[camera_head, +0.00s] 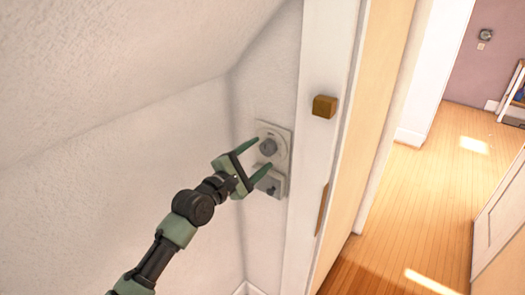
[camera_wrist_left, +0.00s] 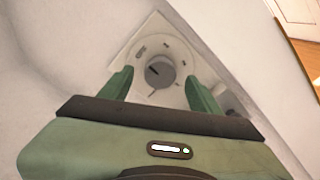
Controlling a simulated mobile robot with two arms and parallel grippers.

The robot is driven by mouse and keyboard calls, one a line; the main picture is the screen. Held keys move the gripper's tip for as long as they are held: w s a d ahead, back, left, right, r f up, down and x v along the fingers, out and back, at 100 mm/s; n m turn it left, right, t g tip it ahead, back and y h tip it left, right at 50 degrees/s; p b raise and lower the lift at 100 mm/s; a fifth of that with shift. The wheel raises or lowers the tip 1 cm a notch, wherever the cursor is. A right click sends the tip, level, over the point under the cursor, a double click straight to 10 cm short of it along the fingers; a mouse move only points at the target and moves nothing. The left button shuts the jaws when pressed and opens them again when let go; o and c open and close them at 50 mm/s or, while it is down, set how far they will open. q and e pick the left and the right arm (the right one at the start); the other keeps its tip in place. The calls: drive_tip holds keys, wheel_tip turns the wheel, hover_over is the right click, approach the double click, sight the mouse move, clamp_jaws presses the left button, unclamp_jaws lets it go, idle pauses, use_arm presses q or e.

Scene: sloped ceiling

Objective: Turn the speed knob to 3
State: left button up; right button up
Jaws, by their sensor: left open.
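The speed knob (camera_head: 268,147) is a round grey knob on a pale wall plate (camera_head: 285,132) near the corner under the sloped ceiling. In the left wrist view the knob (camera_wrist_left: 160,72) has a dark pointer mark toward its upper left, on a round dial with small markings too small to read. My left gripper (camera_head: 257,158) is open, with its green fingertips on either side of the knob. In the wrist view the left gripper (camera_wrist_left: 160,88) shows gaps between both fingers and the knob. My right gripper is not in view.
A second plate (camera_head: 276,184) with a small knob sits just below the dial. A white door frame (camera_head: 312,130) stands close on the right, with a brown wooden block (camera_head: 324,106) on it. Beyond lies an open wooden floor (camera_head: 430,200).

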use_arm(q)
drive_tip(key=shift+x, duration=1.2)
clamp_jaws()
drive_tip(key=shift+f+m, duration=0.1)
drive_tip(key=shift+m, duration=0.2)
